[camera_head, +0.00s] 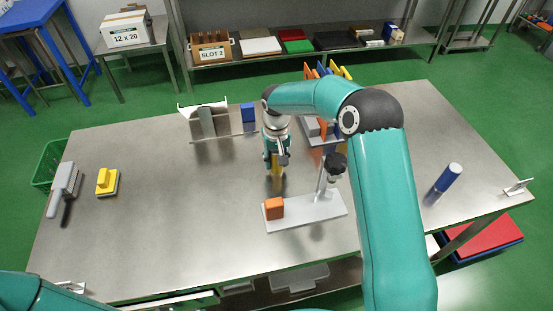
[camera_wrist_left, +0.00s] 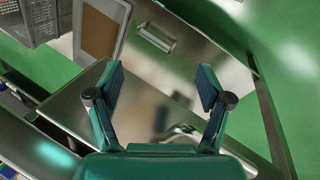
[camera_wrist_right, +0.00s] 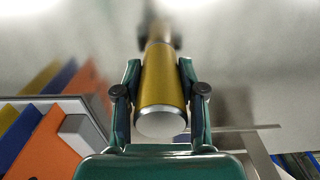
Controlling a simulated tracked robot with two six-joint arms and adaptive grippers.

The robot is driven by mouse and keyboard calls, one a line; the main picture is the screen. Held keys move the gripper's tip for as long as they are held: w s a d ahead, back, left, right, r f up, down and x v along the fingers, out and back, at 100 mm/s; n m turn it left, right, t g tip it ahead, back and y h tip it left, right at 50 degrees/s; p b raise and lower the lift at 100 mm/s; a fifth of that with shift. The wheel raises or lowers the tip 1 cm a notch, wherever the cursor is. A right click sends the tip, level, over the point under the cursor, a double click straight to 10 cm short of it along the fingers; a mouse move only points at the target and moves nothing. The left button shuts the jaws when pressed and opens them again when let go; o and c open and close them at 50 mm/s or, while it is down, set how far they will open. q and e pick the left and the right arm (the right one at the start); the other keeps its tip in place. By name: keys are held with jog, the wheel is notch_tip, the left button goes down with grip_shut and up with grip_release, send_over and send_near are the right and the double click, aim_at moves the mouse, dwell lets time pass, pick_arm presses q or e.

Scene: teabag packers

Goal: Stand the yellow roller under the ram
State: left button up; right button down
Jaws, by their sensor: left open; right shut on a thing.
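The yellow roller (camera_wrist_right: 163,75) is a gold-yellow cylinder with a pale end, held between the fingers of my right gripper (camera_wrist_right: 160,90). The press has a grey base plate (camera_head: 318,211), a post and a dark ram head (camera_head: 337,162). The roller is left of the ram and apart from it; I cannot tell whether it touches the table. My left gripper (camera_wrist_left: 160,85) is open and empty, seen only in its wrist view.
An orange block (camera_head: 273,208) sits on the base plate's left end. A blue cylinder (camera_head: 447,178) stands at the right. A grey holder (camera_head: 207,121), a blue block (camera_head: 248,112) and a rack of coloured boards (camera_wrist_right: 50,125) are at the back. The table's left middle (camera_head: 180,210) is clear.

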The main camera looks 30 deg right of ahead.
jog(key=c, duration=0.7)
grip_release()
